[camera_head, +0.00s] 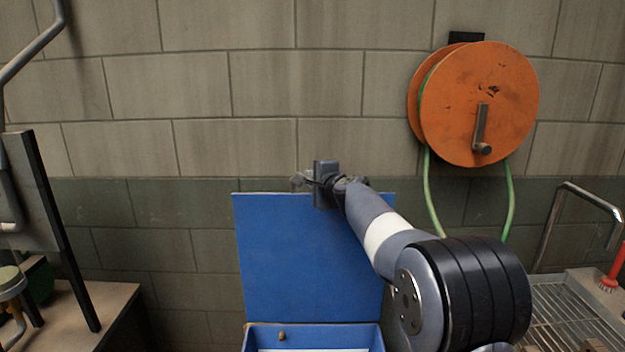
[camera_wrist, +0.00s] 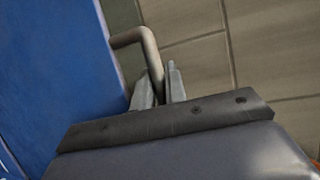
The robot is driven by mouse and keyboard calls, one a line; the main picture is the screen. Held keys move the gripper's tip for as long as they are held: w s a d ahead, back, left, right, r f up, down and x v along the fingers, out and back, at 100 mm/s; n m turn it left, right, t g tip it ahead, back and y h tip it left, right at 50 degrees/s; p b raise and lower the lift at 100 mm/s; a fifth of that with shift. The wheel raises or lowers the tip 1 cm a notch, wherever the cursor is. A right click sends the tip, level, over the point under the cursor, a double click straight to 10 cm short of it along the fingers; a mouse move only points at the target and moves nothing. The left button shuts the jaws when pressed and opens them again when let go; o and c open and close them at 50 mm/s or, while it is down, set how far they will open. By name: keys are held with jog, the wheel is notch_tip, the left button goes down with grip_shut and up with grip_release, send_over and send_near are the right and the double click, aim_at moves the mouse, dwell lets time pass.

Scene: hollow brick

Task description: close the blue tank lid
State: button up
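The blue tank lid (camera_head: 305,255) stands upright, open, behind the blue tank (camera_head: 315,332), whose upper part shows at the bottom of the head view. In the wrist view the lid (camera_wrist: 50,75) fills the left side. A grey-brown bent bar handle (camera_wrist: 135,38) projects from it. My gripper (camera_head: 302,180) is at the lid's top edge in the head view. In the wrist view its two fingers (camera_wrist: 160,88) are close together with the handle's leg between them, and they look shut on it. The handle's lower end is hidden between the fingers.
A brick wall (camera_head: 180,90) stands behind the lid. An orange hose reel (camera_head: 490,110) with a green hose hangs on it at right. A sink with a rack (camera_head: 570,315) is at lower right. A bench (camera_head: 85,310) with a dark-edged panel (camera_head: 40,190) is at left.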

grip_shut()
jog(key=shift+f, duration=0.1)
